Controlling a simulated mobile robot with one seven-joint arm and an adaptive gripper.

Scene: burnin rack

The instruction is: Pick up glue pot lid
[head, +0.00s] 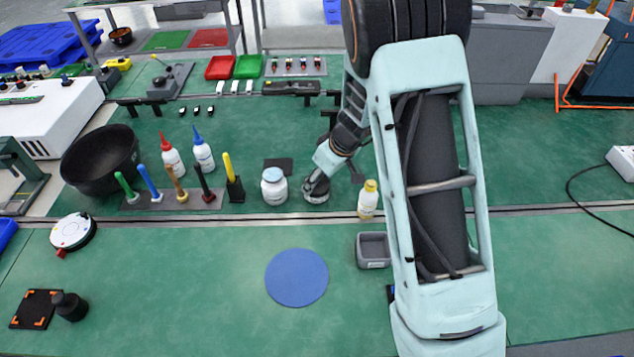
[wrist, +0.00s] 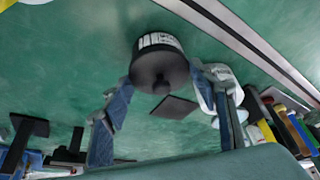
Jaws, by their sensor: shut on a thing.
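The glue pot (wrist: 157,42) shows in the wrist view with a white printed label around its dark body. Its round black lid (wrist: 160,72) with a small knob sits on it, facing the camera. My gripper (wrist: 160,80) has one finger at each side of the lid and is shut on it. The lid appears seated on the pot, with no clear gap. In the head view the glue pot (head: 316,196) stands on the green bench, and my gripper (head: 318,184) comes down on it from the upper right, hiding most of the lid.
A white jar with a pale blue lid (head: 274,187) stands close left of the pot. A yellow-capped bottle (head: 368,198) stands to the right. A dark square pad (head: 278,165) lies behind. A grey bin (head: 373,250) and a blue round mat (head: 296,277) lie in front.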

